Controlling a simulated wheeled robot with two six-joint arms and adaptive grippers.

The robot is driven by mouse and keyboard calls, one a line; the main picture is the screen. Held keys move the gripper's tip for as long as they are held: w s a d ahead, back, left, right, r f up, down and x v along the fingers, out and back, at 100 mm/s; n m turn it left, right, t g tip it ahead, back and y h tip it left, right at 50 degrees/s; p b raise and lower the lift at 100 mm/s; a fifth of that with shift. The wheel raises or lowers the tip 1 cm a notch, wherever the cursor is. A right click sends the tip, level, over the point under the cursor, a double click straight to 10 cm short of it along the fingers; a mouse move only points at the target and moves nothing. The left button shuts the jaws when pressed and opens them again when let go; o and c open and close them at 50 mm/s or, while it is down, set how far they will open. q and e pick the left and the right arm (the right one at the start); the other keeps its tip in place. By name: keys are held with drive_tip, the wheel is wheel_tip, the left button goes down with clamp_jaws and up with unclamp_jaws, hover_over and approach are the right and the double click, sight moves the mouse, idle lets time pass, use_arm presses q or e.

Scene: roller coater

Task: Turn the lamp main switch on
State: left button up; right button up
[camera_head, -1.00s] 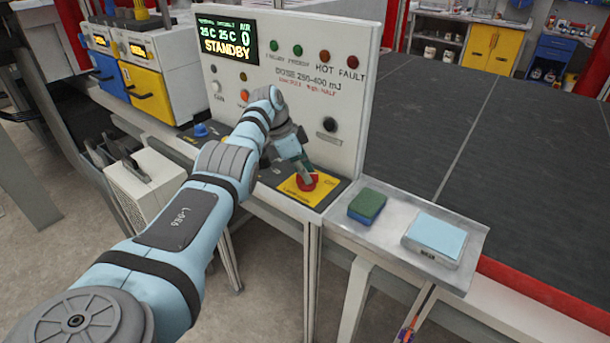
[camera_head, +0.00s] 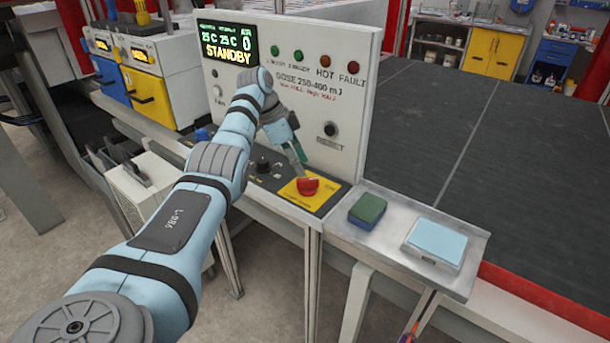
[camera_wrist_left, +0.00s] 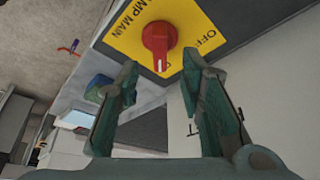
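The lamp main switch is a red rotary knob (camera_head: 308,186) on a yellow plate (camera_head: 326,197) at the right end of the dark control strip. In the left wrist view the red knob (camera_wrist_left: 159,42) has a white mark on its lower end, pointing away from "LAMP MAIN". "OFF" is printed to the right; lettering by the marked end is partly hidden. My left gripper (camera_head: 299,158) is just above and behind the knob, apart from it. In the wrist view the left gripper (camera_wrist_left: 160,66) has its fingers spread with nothing between them. My right gripper is not in view.
The upright panel (camera_head: 345,110) behind the switch has a display (camera_head: 228,45) reading STANDBY and several indicator lights. A black knob (camera_head: 263,166) sits left of the plate.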

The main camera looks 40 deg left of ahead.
use_arm(q)
drive_tip(key=v, duration=0.6)
drive_tip(key=shift+r, duration=0.1)
